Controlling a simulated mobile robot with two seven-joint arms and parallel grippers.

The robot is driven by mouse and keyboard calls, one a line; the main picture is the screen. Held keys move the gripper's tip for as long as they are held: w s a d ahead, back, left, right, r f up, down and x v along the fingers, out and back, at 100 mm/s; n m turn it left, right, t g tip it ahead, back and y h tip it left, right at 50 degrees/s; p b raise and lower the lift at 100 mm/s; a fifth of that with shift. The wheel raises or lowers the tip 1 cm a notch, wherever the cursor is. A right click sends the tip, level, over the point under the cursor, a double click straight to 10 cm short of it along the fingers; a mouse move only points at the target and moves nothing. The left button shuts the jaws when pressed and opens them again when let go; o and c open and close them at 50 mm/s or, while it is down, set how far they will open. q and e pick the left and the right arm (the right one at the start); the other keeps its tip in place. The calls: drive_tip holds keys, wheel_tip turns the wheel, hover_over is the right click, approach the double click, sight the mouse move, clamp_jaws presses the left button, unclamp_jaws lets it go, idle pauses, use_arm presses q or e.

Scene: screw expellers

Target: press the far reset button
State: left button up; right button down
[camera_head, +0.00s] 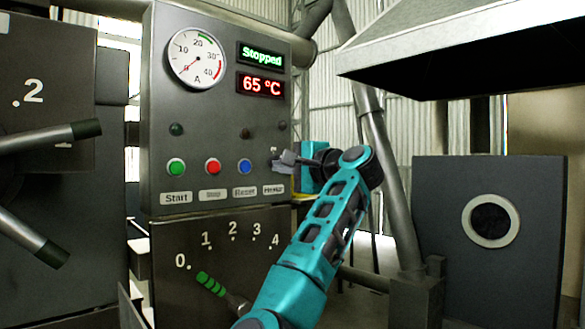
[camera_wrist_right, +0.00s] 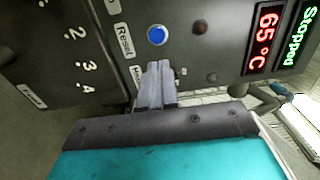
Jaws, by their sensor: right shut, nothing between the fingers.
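A blue round button (camera_head: 245,167) sits on the grey control panel (camera_head: 215,120), above a label reading Reset (camera_head: 244,192). The blue button also shows in the right wrist view (camera_wrist_right: 157,35), uncovered. My right gripper (camera_head: 280,160) is shut and empty, just right of the blue button in the head view. Its closed fingers (camera_wrist_right: 158,72) cover the control above the rightmost label. I cannot tell whether the fingertips touch the panel. My left gripper is not in view.
A green button (camera_head: 176,167) and a red button (camera_head: 212,167) sit left of the blue one. Displays read Stopped (camera_head: 261,55) and 65 °C (camera_head: 261,85). A green-handled lever (camera_head: 212,285) is below. Dark-gripped levers (camera_head: 50,136) stick out at left.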

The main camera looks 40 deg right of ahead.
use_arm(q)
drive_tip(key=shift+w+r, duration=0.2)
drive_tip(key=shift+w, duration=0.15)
use_arm(e)
drive_tip(key=shift+s, duration=1.1)
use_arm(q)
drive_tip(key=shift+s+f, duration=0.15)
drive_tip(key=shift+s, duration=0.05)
use_arm(e)
drive_tip(key=shift+d, duration=0.1)
drive_tip(key=shift+f, duration=0.15)
